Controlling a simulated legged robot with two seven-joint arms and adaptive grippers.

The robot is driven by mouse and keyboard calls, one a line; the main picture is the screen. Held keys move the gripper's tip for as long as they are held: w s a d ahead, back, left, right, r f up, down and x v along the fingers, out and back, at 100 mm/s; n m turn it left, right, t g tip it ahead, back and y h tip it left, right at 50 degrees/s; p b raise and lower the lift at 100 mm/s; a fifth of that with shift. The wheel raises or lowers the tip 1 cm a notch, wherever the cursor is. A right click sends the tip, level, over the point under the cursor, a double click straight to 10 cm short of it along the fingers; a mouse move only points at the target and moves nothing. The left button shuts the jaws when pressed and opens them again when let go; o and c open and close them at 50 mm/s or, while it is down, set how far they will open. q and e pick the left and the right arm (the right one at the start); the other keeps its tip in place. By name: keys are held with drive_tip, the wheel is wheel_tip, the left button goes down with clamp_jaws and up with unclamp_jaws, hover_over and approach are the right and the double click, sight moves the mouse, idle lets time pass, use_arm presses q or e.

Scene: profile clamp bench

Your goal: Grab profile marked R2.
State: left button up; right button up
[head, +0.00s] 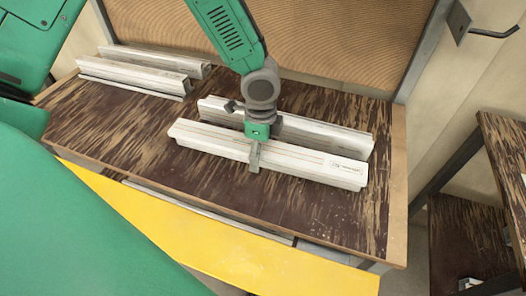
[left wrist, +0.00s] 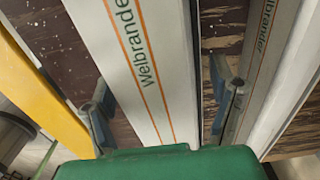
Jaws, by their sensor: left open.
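Two long pale profiles lie side by side at the middle of the bench. The front profile (head: 215,139) has a small label near its right end, too small to read. The rear profile (head: 330,131) lies just behind it. My left gripper (head: 254,147) is open over the front profile, one finger showing on its near side. In the left wrist view its fingers (left wrist: 158,85) stand on both sides of a white profile (left wrist: 135,40) printed "Welbrander", with gaps beside it. A second printed profile (left wrist: 275,60) is beyond the right finger. No R2 mark is legible. My right gripper is not in view.
More pale profiles (head: 135,73) lie at the back left of the worn brown bench (head: 110,125). A yellow strip (head: 230,245) runs along the front. A tan panel (head: 330,40) stands behind. A hook (head: 490,32) is at upper right. The bench's right end is clear.

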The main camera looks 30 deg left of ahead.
use_arm(q)
drive_tip(key=shift+d+r, duration=0.1)
drive_tip(key=shift+d, duration=0.2)
drive_tip(key=c, duration=1.5)
drive_tip(key=shift+d, duration=0.15)
clamp_jaws()
